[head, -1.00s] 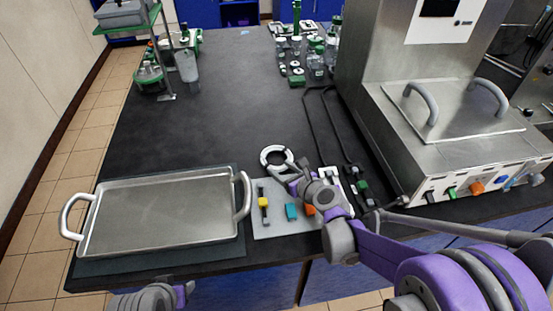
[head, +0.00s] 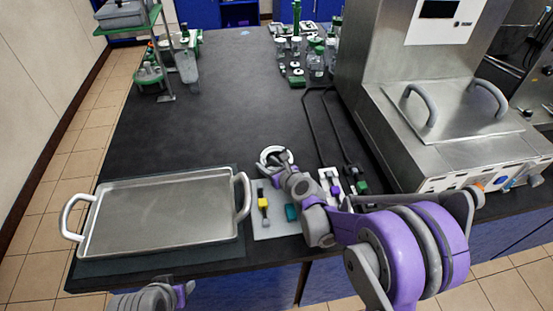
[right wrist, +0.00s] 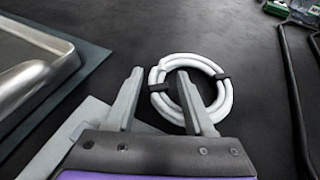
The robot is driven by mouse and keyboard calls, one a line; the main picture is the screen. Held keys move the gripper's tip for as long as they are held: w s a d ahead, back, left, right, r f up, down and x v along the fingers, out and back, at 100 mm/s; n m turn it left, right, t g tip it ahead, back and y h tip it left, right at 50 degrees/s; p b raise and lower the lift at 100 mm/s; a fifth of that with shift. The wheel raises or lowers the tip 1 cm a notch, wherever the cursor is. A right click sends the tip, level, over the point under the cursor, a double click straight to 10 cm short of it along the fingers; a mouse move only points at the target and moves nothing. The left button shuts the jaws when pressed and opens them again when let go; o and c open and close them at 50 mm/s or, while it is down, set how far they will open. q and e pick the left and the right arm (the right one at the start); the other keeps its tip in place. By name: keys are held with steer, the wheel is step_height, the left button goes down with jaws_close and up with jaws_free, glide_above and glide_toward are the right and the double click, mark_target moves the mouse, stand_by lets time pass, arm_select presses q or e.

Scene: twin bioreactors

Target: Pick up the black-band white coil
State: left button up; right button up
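The white coil with black bands (right wrist: 203,62) lies flat on the dark bench top; in the head view the coil (head: 264,153) is partly covered by my right gripper (head: 273,160). In the right wrist view, my right gripper (right wrist: 160,72) is open. Its left finger appears outside the ring and its right finger over the ring's opening, with the left side of the coil and one black band between them. I cannot tell whether the fingers touch the coil. My left gripper (head: 178,291) is at the bottom edge, its fingers not clear.
A metal tray (head: 160,213) on a dark mat lies to the left. A grey board (head: 262,228) with a yellow-handled tool and a teal block is below the coil. Black tubing (head: 308,110) and a steel machine (head: 395,150) stand right.

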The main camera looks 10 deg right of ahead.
jaws_close()
